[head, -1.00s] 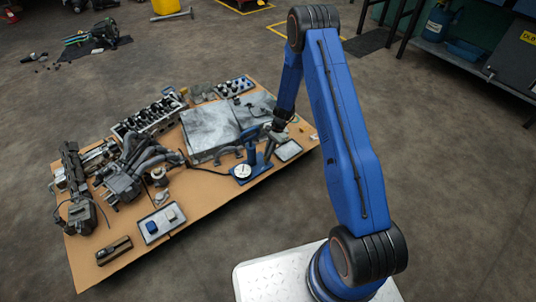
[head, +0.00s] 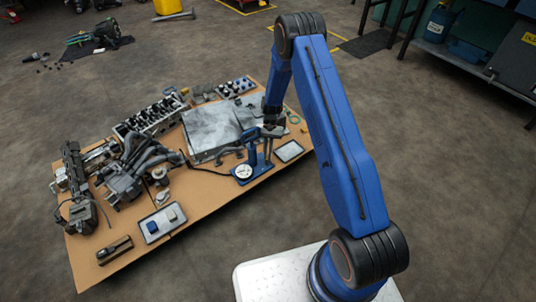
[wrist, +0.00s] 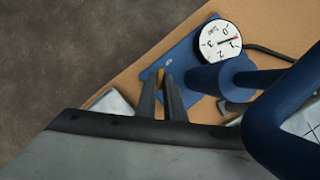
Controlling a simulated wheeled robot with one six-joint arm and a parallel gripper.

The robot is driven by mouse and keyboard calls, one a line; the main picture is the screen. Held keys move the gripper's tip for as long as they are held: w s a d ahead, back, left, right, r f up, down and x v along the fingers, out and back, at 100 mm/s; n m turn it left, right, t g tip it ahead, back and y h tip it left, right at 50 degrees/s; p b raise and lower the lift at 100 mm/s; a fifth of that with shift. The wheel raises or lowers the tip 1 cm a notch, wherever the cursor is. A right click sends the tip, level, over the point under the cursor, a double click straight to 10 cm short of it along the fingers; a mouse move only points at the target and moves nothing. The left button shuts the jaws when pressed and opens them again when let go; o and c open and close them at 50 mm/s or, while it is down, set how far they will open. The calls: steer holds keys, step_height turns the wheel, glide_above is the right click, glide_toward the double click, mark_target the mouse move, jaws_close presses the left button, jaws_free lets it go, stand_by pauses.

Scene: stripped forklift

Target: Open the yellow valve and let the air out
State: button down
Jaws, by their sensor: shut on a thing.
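A blue device (head: 249,165) with a flat base and an upright body stands at the front right of the low table. A round white gauge (head: 243,171) is on its base. In the head view my gripper (head: 267,158) reaches down beside the blue body.
In the wrist view, a thick blue tube (wrist: 275,130) is close on the right. A tray with two blocks (head: 162,222) and a dark tool (head: 114,250) lie at the table's front left. Engine parts (head: 125,175) and grey panels (head: 212,130) crowd the table (head: 205,205).

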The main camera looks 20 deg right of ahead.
steer(key=shift+n, duration=0.3)
steer(key=c, duration=1.9)
jaws_free()
steer(key=shift+o, duration=0.2)
steer(key=v, duration=1.7)
steer(key=shift+a+r, duration=0.2)
steer(key=shift+r, duration=0.05)
